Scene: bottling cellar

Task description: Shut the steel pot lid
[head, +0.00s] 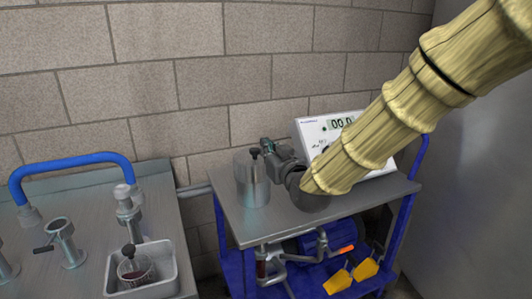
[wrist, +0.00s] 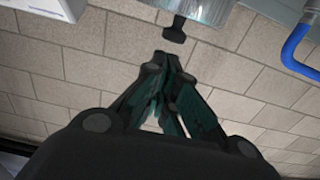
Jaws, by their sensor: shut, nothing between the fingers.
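The steel pot (head: 254,190) is a shiny grey cylinder standing near the left end of the trolley top. A black knob (head: 254,153) shows at its top; the lid's edge is unclear, so I cannot tell how the lid sits. My gripper (head: 267,146) is shut and empty, its tips close to the right of the knob at about the pot's rim in the picture. In the wrist view, the pot (wrist: 195,10) is cut off at the top edge and its knob (wrist: 175,30) lies just beyond my shut fingertips (wrist: 161,58), seemingly apart from them.
A white instrument with a display (head: 342,124) stands behind my arm on the trolley (head: 225,215). Pipes, a blue pump and yellow pieces (head: 366,268) are on its lower shelf. A left bench has taps, a blue rail (head: 75,162) and a metal tray (head: 165,283) holding a jar.

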